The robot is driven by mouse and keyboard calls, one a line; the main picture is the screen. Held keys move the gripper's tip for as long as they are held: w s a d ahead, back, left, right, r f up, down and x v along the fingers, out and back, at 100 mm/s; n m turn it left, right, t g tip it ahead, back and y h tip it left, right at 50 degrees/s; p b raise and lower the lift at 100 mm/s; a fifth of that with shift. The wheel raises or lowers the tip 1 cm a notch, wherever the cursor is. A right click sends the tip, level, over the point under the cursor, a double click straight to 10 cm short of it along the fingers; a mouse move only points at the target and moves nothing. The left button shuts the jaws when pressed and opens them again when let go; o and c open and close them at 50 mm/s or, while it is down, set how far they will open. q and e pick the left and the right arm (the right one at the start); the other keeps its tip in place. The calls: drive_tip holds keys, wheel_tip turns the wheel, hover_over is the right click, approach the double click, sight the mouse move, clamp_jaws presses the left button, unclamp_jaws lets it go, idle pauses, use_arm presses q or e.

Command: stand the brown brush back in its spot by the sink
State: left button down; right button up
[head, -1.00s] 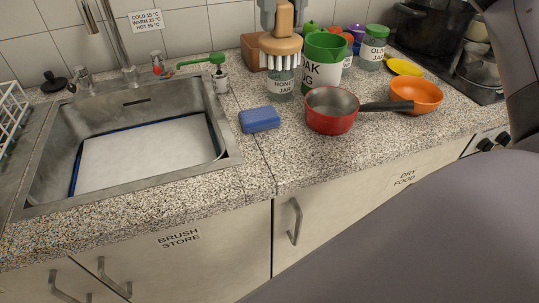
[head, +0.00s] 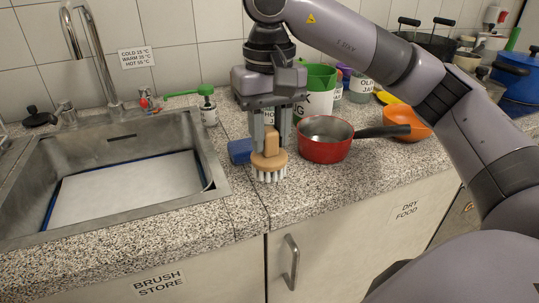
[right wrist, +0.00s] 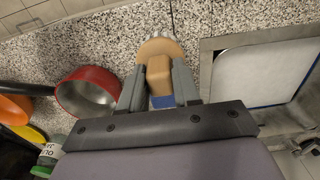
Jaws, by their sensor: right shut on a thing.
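The brown brush (head: 267,160) has a wooden handle block, a round head and white bristles pointing down. My right gripper (head: 270,138) is shut on its handle and holds it upright over the counter, right of the sink. In the right wrist view the brush (right wrist: 159,75) sits between the two fingers. The metal sink (head: 222,188) is at the left, with a pale board (head: 125,190) in its basin. I cannot tell how far the bristles are above the counter. My left gripper is out of view.
A blue sponge (head: 239,151) lies just behind the brush, partly hidden. A red saucepan (head: 324,150) stands to its right, its handle towards an orange bowl (head: 405,121).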

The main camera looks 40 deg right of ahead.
sight(269, 152)
wheel_tip(269, 152, down, 4)
drive_tip(key=shift+r, duration=0.2)
drive_tip(key=shift+f+b, duration=0.1)
drive_tip(key=shift+b, duration=0.2)
drive_tip(key=o, duration=0.9)
